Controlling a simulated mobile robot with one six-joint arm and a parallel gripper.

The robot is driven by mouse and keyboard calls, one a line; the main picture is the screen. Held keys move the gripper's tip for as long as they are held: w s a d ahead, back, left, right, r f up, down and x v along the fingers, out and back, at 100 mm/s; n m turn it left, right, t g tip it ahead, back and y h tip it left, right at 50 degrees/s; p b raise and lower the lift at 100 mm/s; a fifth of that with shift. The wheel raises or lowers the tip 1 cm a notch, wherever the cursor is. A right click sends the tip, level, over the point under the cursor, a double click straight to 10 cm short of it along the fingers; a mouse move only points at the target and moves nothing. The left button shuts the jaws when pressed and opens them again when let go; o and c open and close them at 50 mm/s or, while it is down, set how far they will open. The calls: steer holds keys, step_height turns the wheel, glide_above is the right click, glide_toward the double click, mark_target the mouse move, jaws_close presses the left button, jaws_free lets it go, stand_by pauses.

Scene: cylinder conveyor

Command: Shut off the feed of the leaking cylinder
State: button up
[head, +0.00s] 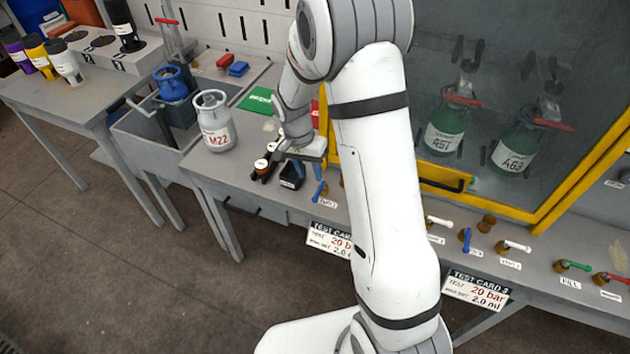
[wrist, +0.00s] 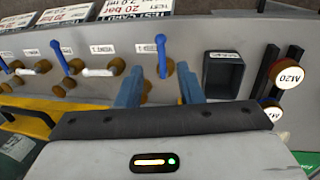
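My gripper (head: 302,182) is low over the front of the bench. In the wrist view its two blue fingers (wrist: 160,85) are apart, with a blue-handled feed valve (wrist: 161,58) showing between and just beyond them. That valve also shows in the head view (head: 320,190); I cannot tell if a finger touches it. A second blue feed lever (head: 466,238) stands farther right, also in the wrist view (wrist: 60,58). Green cylinders RST (head: 443,137) and AG3 (head: 519,152) stand behind the cabinet glass. I cannot see which leaks.
White vent levers (head: 438,221) (head: 515,246) sit beside the blue ones. Green (head: 575,265) and red (head: 612,278) levers are at far right. A black box (wrist: 223,72) and discs marked M20 (wrist: 288,76) are close to my gripper.

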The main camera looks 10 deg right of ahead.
mark_target(316, 196)
steer(key=f, duration=0.5)
steer(key=d+f+p, duration=0.1)
steer(key=f, duration=0.2)
steer(key=shift+s, duration=0.4)
